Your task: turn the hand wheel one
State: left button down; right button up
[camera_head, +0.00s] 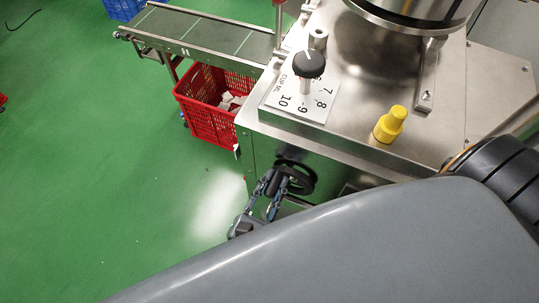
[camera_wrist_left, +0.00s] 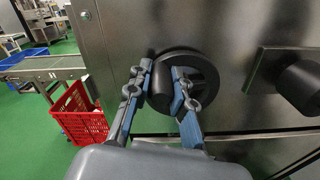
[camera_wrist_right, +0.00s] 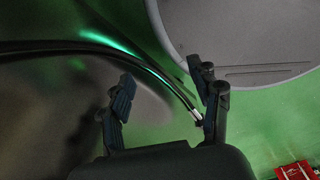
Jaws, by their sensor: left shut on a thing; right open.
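The black hand wheel (camera_head: 312,180) is on the front side of the steel machine, below its top edge. In the left wrist view the wheel (camera_wrist_left: 213,74) faces me, with a dark rounded grip (camera_wrist_left: 161,92) standing out from it. My left gripper (camera_head: 277,174) is at the wheel, its blue-grey fingers on both sides of that grip and shut on it; the fingers (camera_wrist_left: 162,70) hide part of the wheel. My right gripper (camera_wrist_right: 160,78) is open with nothing between its fingers, away from the wheel.
A black knob (camera_wrist_left: 301,86) stands out right of the wheel. The machine top carries a dial knob (camera_head: 308,65) and a yellow knob (camera_head: 390,125). A red crate (camera_head: 207,117) stands below the conveyor (camera_head: 205,36). A black cable (camera_wrist_right: 120,49) passes near my right fingers.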

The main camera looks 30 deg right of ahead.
pick_arm(q)
jog(key=m, duration=0.1)
jog(key=m+p, duration=0.1)
jog(key=shift+s+d+r+m, duration=0.3)
jog(key=shift+s+d+r, duration=0.05)
jog(key=shift+r, duration=0.05)
jog(key=shift+s+d+r+m+p, duration=0.15)
jog(key=shift+m+p, duration=0.1)
jog(key=shift+m, duration=0.3)
jog(key=shift+s+d+f+m+p, duration=0.1)
jog(key=shift+m+p, duration=0.1)
jog(key=shift+m, duration=0.3)
jog(key=shift+s+d+r+m+p, duration=0.15)
jog(key=shift+m+p, duration=0.1)
jog(key=shift+m, duration=0.3)
jog(key=shift+f, duration=0.15)
jog(key=c, duration=1.2)
grip_release()
jog(key=shift+o, duration=0.2)
jog(key=v, duration=1.2)
